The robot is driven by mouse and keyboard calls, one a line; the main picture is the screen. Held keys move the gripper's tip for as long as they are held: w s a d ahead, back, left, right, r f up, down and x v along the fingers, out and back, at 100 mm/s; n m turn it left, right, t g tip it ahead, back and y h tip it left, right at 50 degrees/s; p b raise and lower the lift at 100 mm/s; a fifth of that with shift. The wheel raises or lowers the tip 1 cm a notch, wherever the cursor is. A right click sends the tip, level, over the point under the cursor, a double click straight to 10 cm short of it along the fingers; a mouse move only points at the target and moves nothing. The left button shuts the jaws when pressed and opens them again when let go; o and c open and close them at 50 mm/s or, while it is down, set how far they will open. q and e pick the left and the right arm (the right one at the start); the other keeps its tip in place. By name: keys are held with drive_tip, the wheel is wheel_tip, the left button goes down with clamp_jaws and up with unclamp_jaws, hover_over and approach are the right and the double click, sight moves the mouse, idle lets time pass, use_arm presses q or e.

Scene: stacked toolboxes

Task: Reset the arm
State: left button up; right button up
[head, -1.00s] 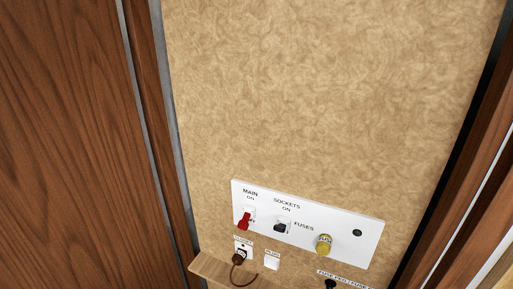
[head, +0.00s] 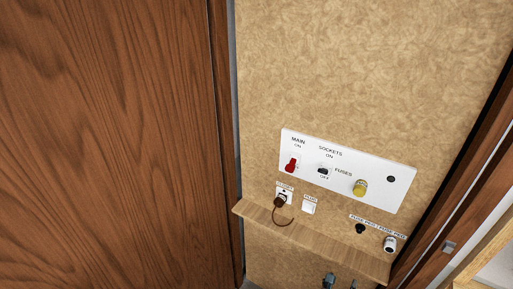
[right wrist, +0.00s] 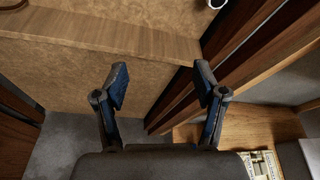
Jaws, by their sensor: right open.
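My right gripper (head: 341,283) shows only its two fingertips at the bottom edge of the head view, below the small wooden shelf (head: 262,217). In the right wrist view the right gripper (right wrist: 161,88) is open, its two blue fingers wide apart with nothing between them. The wooden shelf also shows beyond the fingers in that view (right wrist: 110,35). My left gripper is in neither view.
A white panel (head: 345,158) carries a red main switch (head: 291,165), a black sockets switch (head: 323,172) and a yellow fuse (head: 360,187). A brown plug (head: 280,201) with a cord sits below. Wooden doors and frames flank the wall.

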drive_tip(key=w+a+f+n+t+y, duration=0.2)
drive_tip(key=f+n+t, duration=0.1)
drive_tip(key=f+n, duration=0.55)
drive_tip(key=w+a+f+n+t+y, duration=0.1)
drive_tip(key=a+f+n+t, duration=0.15)
drive_tip(key=f+n, duration=0.6)
drive_tip(key=s+a+f+n+g+y+b, duration=0.1)
drive_tip(key=s+a+f+n+g+y, duration=0.2)
drive_tip(key=f+n, duration=0.5)
drive_tip(key=s+f+n+g+y, duration=0.1)
drive_tip(key=s+f+n+y, duration=0.3)
drive_tip(key=f, duration=0.6)
drive_tip(key=s+f+n+g, duration=0.6)
drive_tip(key=s+f+n, duration=0.2)
drive_tip(key=s+f, duration=0.7)
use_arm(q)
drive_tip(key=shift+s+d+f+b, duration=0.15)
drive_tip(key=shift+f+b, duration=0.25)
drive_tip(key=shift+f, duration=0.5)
use_arm(e)
drive_tip(key=s+d+f+n+g, duration=0.2)
drive_tip(key=s+f+g, duration=0.1)
drive_tip(key=s, duration=0.7)
drive_tip(key=s+d+f+n+g+h, duration=0.1)
drive_tip(key=s+d+f+n+g, duration=0.1)
drive_tip(key=s, duration=0.9)
drive_tip(key=shift+f+n+g, duration=0.45)
drive_tip(key=shift+f+n, duration=0.15)
drive_tip(key=shift+f, duration=0.15)
